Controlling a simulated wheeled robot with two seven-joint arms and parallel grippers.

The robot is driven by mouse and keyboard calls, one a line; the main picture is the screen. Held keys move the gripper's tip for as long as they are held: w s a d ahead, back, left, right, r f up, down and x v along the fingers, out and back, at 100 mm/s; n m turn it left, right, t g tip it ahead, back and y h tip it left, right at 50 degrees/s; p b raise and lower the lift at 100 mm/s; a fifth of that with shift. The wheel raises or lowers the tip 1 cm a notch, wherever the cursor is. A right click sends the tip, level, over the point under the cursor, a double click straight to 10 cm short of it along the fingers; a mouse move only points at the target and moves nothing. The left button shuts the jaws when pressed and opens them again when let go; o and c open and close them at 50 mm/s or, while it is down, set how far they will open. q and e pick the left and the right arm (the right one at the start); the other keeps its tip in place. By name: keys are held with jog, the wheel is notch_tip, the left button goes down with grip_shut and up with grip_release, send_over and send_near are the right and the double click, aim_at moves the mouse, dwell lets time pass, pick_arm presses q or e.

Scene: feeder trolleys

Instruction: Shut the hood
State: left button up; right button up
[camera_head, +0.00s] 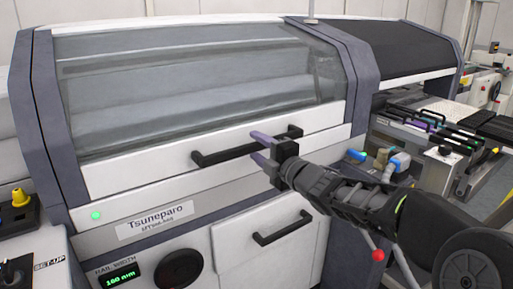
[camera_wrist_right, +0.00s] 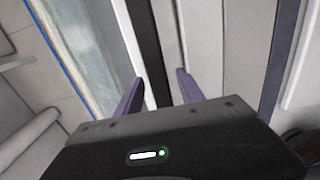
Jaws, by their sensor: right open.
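The hood (camera_head: 120,180) is a white-framed cover with a large clear window on the grey and white machine. It looks lowered, with its lower edge along the front panel; I cannot tell whether a small gap is left. Its black bar handle (camera_head: 222,155) runs across the white lower band. My right gripper (camera_head: 260,148) is open at the right part of the handle, one purple finger above the bar and one below. In the right wrist view the black handle bar (camera_wrist_right: 147,45) passes between the two open fingers (camera_wrist_right: 158,88). My left gripper is not in view.
Below the hood are a name panel (camera_head: 155,221), a green light, a black knob (camera_head: 179,270) and a drawer-like door with a black handle (camera_head: 283,228). Feeders (camera_head: 430,130) stand at the right. A yellow button (camera_head: 20,197) sits at the left.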

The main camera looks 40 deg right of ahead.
jog(key=shift+w, duration=0.45)
jog(key=shift+c, duration=0.4)
grip_shut()
dwell(0.8)
